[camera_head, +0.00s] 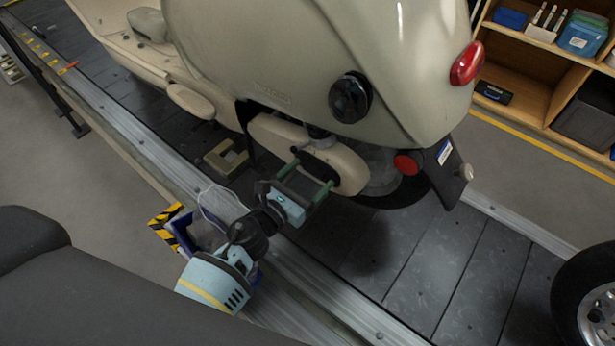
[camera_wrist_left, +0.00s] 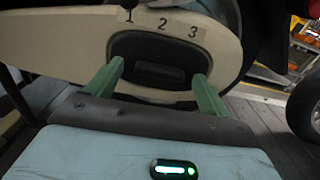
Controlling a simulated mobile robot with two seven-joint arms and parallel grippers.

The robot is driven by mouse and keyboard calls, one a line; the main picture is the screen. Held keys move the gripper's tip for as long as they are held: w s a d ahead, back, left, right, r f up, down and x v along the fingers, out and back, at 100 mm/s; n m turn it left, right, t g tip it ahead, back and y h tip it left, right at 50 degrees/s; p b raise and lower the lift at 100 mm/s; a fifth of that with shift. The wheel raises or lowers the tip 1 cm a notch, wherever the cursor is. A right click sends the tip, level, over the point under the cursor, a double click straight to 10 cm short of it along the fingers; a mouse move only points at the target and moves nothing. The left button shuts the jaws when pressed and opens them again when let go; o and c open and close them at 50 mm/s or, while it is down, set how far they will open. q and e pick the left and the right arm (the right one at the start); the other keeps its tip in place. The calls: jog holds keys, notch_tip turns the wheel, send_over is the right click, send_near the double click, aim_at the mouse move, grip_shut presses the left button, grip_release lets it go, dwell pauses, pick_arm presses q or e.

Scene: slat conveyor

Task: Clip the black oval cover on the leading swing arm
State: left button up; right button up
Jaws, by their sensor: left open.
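The cream swing arm (camera_head: 347,170) is under the scooter's rear body; it also shows in the left wrist view (camera_wrist_left: 228,55), with marks 2 and 3 above a black oval. This black oval cover (camera_wrist_left: 140,48), with a raised bar across its middle, lies against the swing arm's side face. I cannot tell whether it is fully seated. My left gripper (camera_head: 312,175) is open in front of it; in the left wrist view its green fingers (camera_wrist_left: 157,71) stand either side of the bar, with no visible grip. My right gripper is not in view.
A blue bin (camera_head: 183,232) with a clear bag hangs at the conveyor's near edge, beside yellow-black striping. The dark slats (camera_head: 415,265) right of my gripper are clear. Another wheel (camera_head: 590,305) stands at the lower right. Wooden shelves (camera_head: 545,70) are behind.

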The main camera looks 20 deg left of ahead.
pick_arm(q)
jog(key=v, duration=0.7)
jog(key=shift+s+a+b, duration=0.15)
jog(key=shift+s+b, duration=0.15)
jog(key=shift+s, duration=0.05)
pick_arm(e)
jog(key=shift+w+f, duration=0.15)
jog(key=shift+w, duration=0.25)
